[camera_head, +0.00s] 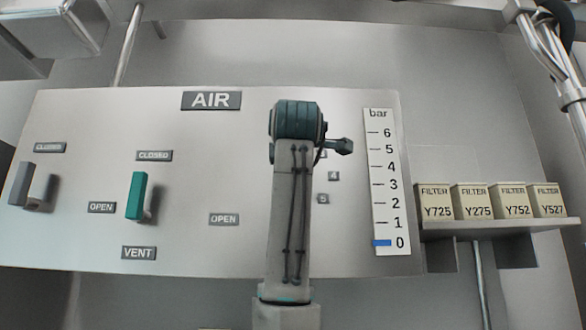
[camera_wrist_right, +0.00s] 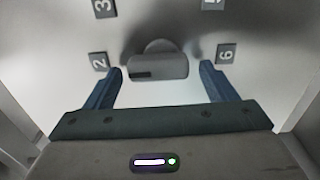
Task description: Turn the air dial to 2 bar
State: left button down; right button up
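The air dial (camera_wrist_right: 160,65) shows in the right wrist view as a grey knob with a dark mark on its left part. My right gripper (camera_wrist_right: 161,70) is open, with one blue finger on each side of the dial and gaps between. In the head view my right arm's teal wrist (camera_head: 297,122) hides the dial and some of its number labels. The bar gauge (camera_head: 387,180) stands right of the arm, with its blue marker (camera_head: 382,243) at 0. My left gripper is not in view.
The AIR panel (camera_head: 70,120) carries a grey lever (camera_head: 22,185) and a teal lever (camera_head: 137,195) on the left. Filter boxes (camera_head: 473,203) sit on a shelf at the right. Pipes and hoses (camera_head: 545,50) run at the upper right.

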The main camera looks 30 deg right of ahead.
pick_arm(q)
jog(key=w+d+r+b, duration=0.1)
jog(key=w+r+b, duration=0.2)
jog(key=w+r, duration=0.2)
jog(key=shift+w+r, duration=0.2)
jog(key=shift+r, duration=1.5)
pick_arm(e)
jog(key=v, duration=1.1)
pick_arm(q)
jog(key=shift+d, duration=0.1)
pick_arm(e)
jog(key=shift+w, duration=0.1)
